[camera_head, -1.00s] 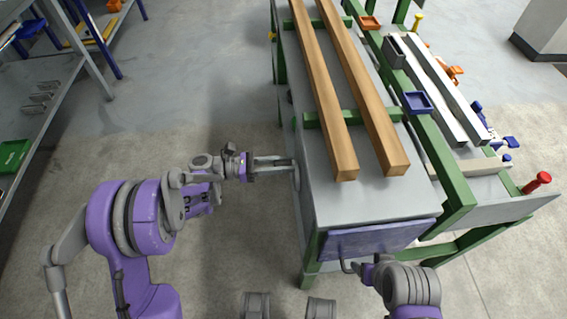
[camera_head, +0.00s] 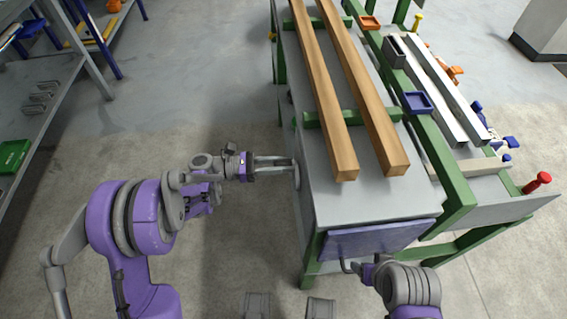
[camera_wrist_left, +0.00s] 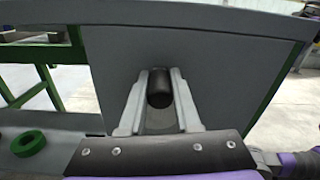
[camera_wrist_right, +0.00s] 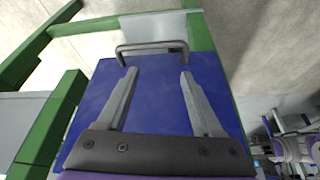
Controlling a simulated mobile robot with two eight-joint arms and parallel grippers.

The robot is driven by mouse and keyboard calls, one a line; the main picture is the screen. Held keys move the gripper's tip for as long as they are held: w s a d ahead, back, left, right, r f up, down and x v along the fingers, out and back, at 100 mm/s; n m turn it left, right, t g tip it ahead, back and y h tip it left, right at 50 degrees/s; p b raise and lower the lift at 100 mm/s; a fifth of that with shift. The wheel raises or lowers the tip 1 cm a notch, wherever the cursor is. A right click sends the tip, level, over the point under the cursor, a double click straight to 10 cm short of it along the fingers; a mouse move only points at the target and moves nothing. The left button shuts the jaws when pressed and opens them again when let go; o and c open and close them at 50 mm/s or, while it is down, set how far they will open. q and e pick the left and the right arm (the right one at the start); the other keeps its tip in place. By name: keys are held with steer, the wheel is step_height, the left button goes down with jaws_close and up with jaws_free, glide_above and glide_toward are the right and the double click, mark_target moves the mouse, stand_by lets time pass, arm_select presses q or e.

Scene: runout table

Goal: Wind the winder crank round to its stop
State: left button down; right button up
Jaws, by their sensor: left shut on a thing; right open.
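The winder crank is on the left side of the runout table. Its black cylindrical handle (camera_wrist_left: 160,88) shows in the left wrist view, between the two fingers of my left gripper (camera_wrist_left: 158,95). In the head view my left gripper (camera_head: 278,162) reaches level to the table's side and is shut on the handle. A pale round part (camera_head: 297,175) of the crank shows at the fingertips; the rest of the crank is hidden. My right gripper (camera_wrist_right: 158,77) is open and empty in front of the blue drawer panel (camera_wrist_right: 160,100), short of its bar handle (camera_wrist_right: 150,47).
Two wooden beams (camera_head: 325,90) lie along the table top (camera_head: 365,205). A blue tray (camera_head: 417,102) and a red knob (camera_head: 537,183) are on the right. A green ring (camera_wrist_left: 28,144) lies on a lower shelf. The floor left of the table is clear; shelving (camera_head: 60,90) stands far left.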

arm_select(q)
steer(key=shift+w, duration=0.1)
steer(key=n, duration=0.1)
steer(key=w+n+b, duration=0.1)
steer(key=n, duration=0.1)
steer(key=shift+w+a+f+b, duration=0.2)
steer(key=shift+w+f+b, duration=0.05)
steer(key=shift+w+b, duration=0.15)
steer(key=shift+w+a+f+n+b, duration=0.1)
steer(key=shift+w+f+n+b, duration=0.25)
steer(key=shift+n, duration=0.6)
steer(key=shift+w+a+n+b, duration=0.1)
steer(key=shift+w+n+b, duration=0.15)
steer(key=shift+w+n, duration=0.5)
steer(key=shift+s+n, duration=0.2)
steer(key=shift+n, duration=0.1)
steer(key=c, duration=0.6)
jaws_free()
steer(key=shift+a, duration=0.1)
steer(key=a, duration=0.3)
steer(key=s+a+p, duration=0.1)
steer(key=a, duration=0.3)
steer(key=s+a, duration=0.1)
steer(key=a, duration=0.2)
steer(key=shift+a+f, duration=0.1)
steer(key=shift+a, duration=0.1)
steer(key=shift+c, duration=0.2)
